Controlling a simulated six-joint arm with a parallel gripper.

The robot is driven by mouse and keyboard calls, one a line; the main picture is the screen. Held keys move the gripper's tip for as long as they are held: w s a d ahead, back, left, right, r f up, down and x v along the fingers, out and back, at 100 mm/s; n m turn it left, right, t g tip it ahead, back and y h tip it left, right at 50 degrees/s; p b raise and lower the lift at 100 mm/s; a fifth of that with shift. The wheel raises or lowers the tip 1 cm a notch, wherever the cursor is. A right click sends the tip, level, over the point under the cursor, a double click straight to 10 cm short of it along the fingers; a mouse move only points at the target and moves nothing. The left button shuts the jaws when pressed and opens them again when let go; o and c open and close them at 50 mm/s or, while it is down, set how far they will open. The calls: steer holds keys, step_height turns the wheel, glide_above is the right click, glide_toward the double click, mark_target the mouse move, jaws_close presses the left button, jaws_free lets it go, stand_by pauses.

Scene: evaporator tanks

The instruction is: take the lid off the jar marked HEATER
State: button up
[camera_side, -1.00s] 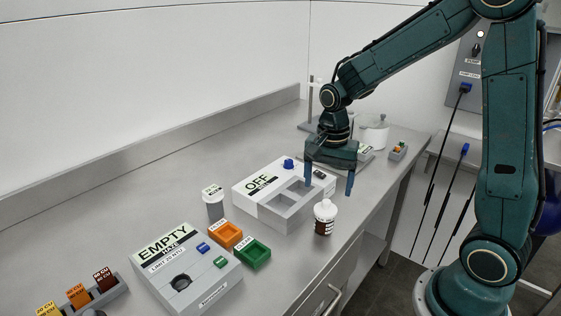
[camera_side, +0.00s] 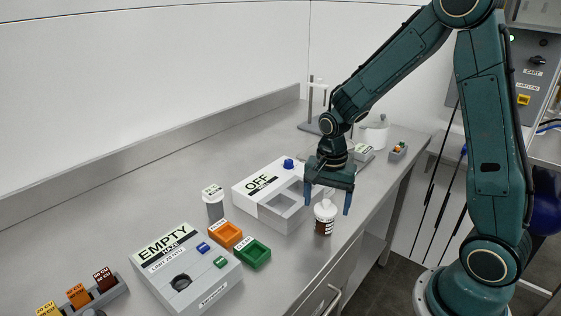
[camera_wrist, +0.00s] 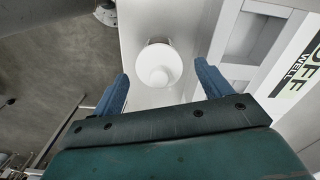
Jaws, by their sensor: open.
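A small brown jar (camera_side: 323,228) with a white lid (camera_side: 324,208) stands upright near the front edge of the bench. Its label is too small to read, so I cannot confirm it says HEATER. My gripper (camera_side: 328,208) is open and points down, just above and behind the jar in the side view. Nothing is held. I cannot tell how far the fingertips are above the lid.
The white box marked OFF (camera_side: 262,190), with open wells, stands just left of the jar. Orange (camera_side: 225,235) and green (camera_side: 252,254) trays, a grey jar (camera_side: 214,210) and the box marked EMPTY (camera_side: 180,270) lie nearer. A white pot (camera_side: 375,132) stands behind.

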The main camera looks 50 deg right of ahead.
mark_target(327, 200)
stand_by(0.4)
steer(key=c, duration=1)
steer(key=shift+c, duration=0.2)
steer(key=shift+r, duration=0.15)
step_height(327, 200, up, 20)
stand_by(0.4)
